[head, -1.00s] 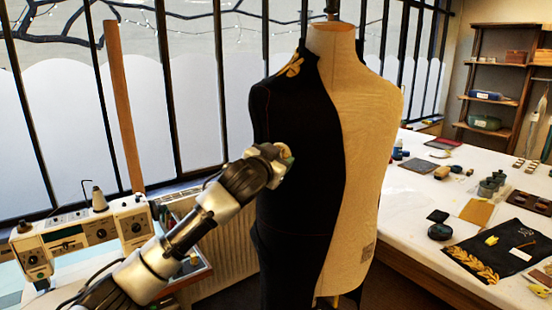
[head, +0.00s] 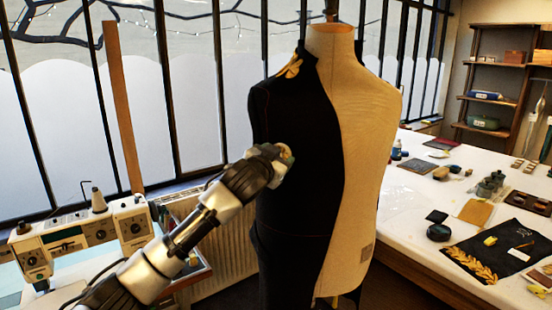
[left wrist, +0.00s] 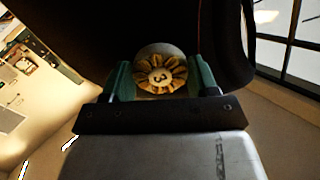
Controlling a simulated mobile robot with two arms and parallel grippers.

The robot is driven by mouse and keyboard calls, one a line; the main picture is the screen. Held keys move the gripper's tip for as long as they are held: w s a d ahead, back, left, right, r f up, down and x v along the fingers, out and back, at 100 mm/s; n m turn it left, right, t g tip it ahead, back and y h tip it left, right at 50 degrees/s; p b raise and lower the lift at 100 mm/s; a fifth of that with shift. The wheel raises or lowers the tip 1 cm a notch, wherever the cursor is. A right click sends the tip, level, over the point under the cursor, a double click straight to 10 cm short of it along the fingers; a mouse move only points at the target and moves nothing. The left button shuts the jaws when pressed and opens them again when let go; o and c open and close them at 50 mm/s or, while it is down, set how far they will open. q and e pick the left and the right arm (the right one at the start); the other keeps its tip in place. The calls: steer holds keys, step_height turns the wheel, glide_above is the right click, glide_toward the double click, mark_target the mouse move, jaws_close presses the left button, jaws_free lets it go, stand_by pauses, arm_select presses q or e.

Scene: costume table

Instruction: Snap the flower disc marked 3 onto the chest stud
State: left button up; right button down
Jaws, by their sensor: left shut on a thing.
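The flower disc marked 3 (left wrist: 160,74) is a gold flower with a round centre, seen in the left wrist view between the two green fingers. My left gripper (left wrist: 161,82) is shut on it. In the head view my left gripper (head: 284,158) is at the chest of the black half-jacket (head: 300,200) on the dress form (head: 365,130). The disc is mostly hidden there behind the gripper. The chest stud is not visible, and I cannot tell whether the disc touches the cloth. My right gripper is not in view.
A white table (head: 400,225) on the right holds a black cloth (head: 500,250) with gold leaf trim, jars and small tools. A sewing machine (head: 80,245) stands at the left. A wooden shelf (head: 490,90) is at the back right.

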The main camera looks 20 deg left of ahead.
arm_select(q)
steer(key=shift+r, duration=0.1)
steer(key=o, duration=1.2)
steer(key=shift+c, duration=0.2)
steer(key=s+a, duration=0.1)
steer(key=s, duration=0.6)
steer(key=shift+s, duration=0.4)
